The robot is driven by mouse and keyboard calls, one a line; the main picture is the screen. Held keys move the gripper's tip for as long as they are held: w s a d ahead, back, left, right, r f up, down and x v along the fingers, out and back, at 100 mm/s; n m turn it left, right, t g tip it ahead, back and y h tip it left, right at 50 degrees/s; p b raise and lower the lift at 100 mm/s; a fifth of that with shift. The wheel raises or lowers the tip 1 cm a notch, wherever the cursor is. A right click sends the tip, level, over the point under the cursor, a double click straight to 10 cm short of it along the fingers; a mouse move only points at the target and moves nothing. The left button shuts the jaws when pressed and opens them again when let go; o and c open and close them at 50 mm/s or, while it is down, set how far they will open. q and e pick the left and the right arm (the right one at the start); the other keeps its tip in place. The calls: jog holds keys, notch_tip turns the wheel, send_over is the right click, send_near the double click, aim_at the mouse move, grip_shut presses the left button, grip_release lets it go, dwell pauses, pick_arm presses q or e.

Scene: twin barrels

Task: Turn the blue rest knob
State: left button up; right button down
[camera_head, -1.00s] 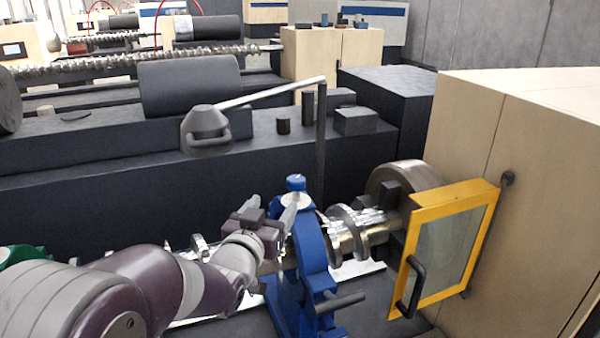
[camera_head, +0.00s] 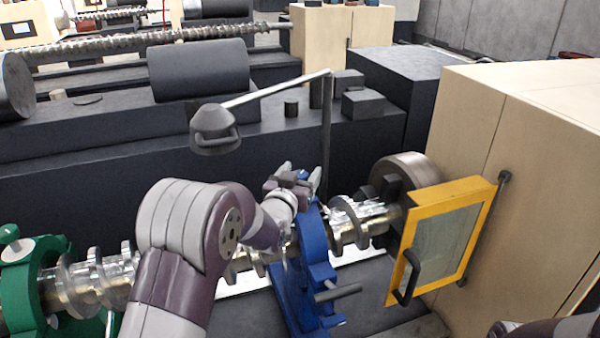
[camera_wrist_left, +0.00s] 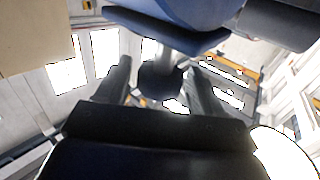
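The blue rest (camera_head: 312,245) stands upright around the bright metal screw shaft (camera_head: 355,215), right of the middle in the head view. My left gripper (camera_head: 301,170) is at the top of the blue rest, its fingers pointing up and away. The blue knob cannot be made out in the head view; the gripper covers that spot. In the left wrist view the two fingers (camera_wrist_left: 158,85) are spread apart, with a dark rounded part beyond the gap that I cannot identify. A large blue surface (camera_wrist_left: 190,12) crosses the top of that view. My right gripper is not in view.
A grey lamp (camera_head: 213,125) on a bent arm and post hangs behind my left gripper. A yellow-framed door (camera_head: 447,235) with a black handle stands right of the rest. A green rest (camera_head: 35,285) holds the shaft at far left. A beige cabinet (camera_head: 530,150) closes the right side.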

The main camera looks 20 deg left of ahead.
pick_arm(q)
jog(key=shift+a, duration=0.1)
jog(key=c, duration=0.5)
jog(key=shift+d, duration=0.2)
jog(key=shift+c, duration=1.4)
jog(key=shift+a, duration=0.15)
jog(key=shift+h, duration=0.3)
